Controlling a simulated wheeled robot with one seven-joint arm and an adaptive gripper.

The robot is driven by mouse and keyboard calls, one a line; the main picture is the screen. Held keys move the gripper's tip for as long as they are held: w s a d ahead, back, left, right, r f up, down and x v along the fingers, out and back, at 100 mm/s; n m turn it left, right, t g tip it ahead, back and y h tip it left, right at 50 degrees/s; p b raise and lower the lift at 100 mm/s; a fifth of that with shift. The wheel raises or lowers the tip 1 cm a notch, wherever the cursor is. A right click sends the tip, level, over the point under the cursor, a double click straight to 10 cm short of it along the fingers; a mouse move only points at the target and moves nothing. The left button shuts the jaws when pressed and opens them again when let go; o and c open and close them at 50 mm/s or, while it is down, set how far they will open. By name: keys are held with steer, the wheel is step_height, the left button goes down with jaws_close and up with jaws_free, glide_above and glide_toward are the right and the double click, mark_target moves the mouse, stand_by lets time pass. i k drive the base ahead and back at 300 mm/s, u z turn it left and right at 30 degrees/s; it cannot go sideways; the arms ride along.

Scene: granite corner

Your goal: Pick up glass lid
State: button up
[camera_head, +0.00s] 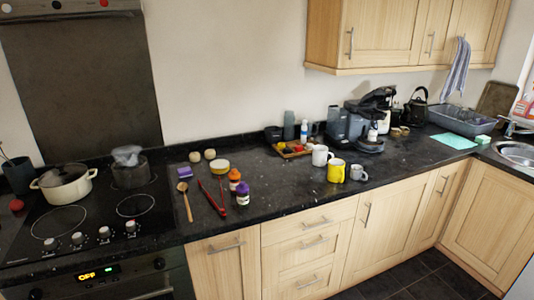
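A cream pot (62,186) with two handles stands on the left of the black hob; its top looks covered, but I cannot tell whether by a glass lid. A dark pot (130,174) stands on the back of the hob. A pale grey, see-through shape (127,155) sits on top of it; it may be a glass lid, but it is too small to be sure. My gripper is not in view.
Red tongs (214,198), a wooden spoon (185,201) and small jars (243,193) lie or stand right of the hob (98,226). A yellow mug (336,171) and white mugs (321,155) stand further right. The counter's front strip between jars and mugs is mostly clear.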

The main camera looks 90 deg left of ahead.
mark_target(115, 167)
steer(key=i, duration=0.6)
steer(key=u, duration=3.9)
